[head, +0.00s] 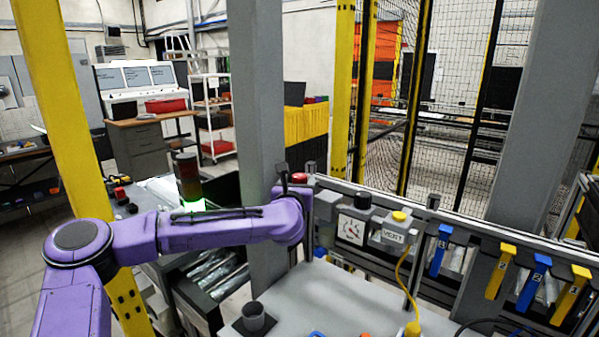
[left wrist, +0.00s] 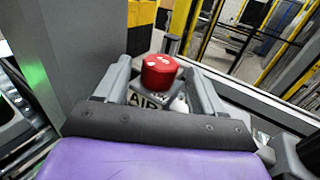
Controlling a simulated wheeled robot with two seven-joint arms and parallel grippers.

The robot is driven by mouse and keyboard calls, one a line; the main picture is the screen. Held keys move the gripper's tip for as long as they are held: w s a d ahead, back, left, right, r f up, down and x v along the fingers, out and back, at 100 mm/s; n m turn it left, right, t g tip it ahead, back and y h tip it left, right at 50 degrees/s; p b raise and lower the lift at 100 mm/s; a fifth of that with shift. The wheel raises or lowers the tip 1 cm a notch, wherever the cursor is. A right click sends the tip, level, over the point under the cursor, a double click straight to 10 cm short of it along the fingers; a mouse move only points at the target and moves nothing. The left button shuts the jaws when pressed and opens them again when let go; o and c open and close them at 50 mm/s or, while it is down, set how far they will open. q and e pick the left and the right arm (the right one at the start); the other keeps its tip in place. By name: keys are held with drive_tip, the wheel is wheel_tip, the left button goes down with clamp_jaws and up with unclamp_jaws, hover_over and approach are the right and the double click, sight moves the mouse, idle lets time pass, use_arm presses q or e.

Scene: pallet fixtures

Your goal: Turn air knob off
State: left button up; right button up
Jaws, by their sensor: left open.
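The red air knob (left wrist: 160,70) sits on a grey box marked "AIR" in the left wrist view. In the head view the red knob (head: 299,178) shows just beyond the end of my purple left arm. My left gripper (left wrist: 158,76) is open, with one finger on each side of the knob in the left wrist view. I cannot tell whether the fingers touch it. In the head view the left gripper (head: 291,182) is small and partly hidden by its own wrist. The lower part of the air box is hidden behind the arm. My right gripper is not in view.
A grey post (head: 258,110) stands close to my left wrist. Right of the knob are a gauge box (head: 352,228) and a yellow button box marked "VERT" (head: 394,236). Blue and yellow numbered handles (head: 500,270) hang farther right. A grey table (head: 335,300) holds a dark cup (head: 253,316).

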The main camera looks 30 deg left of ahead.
use_arm(q)
drive_tip(key=shift+x, duration=0.9)
